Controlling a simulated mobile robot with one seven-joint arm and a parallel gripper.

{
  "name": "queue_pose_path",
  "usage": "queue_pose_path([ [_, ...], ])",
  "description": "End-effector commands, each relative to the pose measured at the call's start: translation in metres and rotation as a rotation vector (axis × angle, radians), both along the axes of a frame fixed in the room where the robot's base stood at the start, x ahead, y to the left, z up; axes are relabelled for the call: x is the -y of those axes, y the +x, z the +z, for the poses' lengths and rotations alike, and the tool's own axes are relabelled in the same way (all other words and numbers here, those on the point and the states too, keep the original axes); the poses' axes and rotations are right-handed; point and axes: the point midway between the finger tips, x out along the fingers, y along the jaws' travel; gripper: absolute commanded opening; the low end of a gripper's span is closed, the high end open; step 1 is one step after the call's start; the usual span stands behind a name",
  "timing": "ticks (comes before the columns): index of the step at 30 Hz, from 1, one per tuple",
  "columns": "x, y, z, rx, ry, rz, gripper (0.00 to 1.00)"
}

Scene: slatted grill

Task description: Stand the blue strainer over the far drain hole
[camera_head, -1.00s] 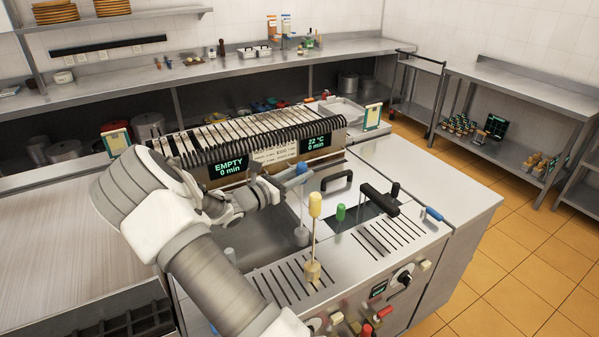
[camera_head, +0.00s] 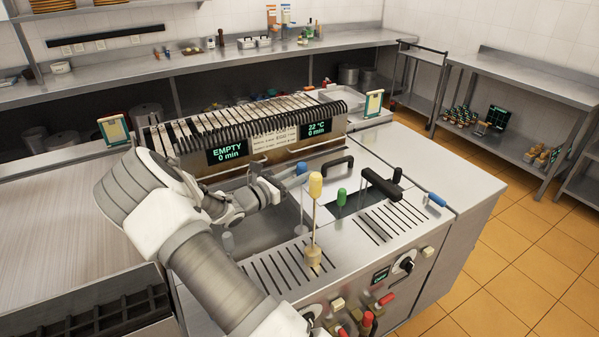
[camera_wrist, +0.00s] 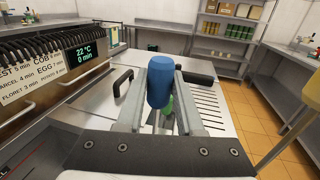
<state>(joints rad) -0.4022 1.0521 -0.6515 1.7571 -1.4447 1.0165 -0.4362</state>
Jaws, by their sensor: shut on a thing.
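My gripper (camera_wrist: 164,72) is shut on the blue handle (camera_wrist: 160,82) of the blue strainer. In the head view the gripper (camera_head: 288,180) holds the blue handle (camera_head: 302,167) above the counter's sunken basin (camera_head: 262,222). A thin stem runs down from the handle to a grey lower end, hard to make out against the basin. The strainer looks upright. A yellow-handled strainer (camera_head: 315,186) stands upright in front, over the slatted top. A green handle (camera_head: 342,196) stands by a dark opening to the right. I cannot clearly make out the far drain hole.
The slatted grill (camera_head: 250,135) with its displays stands behind the basin. A black bar handle (camera_head: 380,184), a black loop handle (camera_head: 337,164) and another blue handle (camera_head: 436,200) are on the right. Red and cream knobs line the front.

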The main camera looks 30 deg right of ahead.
Motion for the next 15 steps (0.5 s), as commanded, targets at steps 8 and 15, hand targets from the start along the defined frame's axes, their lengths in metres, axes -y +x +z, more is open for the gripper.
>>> queue_pose_path([
  [8, 0.0, 0.0, -0.019, -0.001, -0.002, -0.001, 0.0],
  [15, 0.0, 0.0, -0.033, -0.001, -0.001, 0.0, 0.0],
])
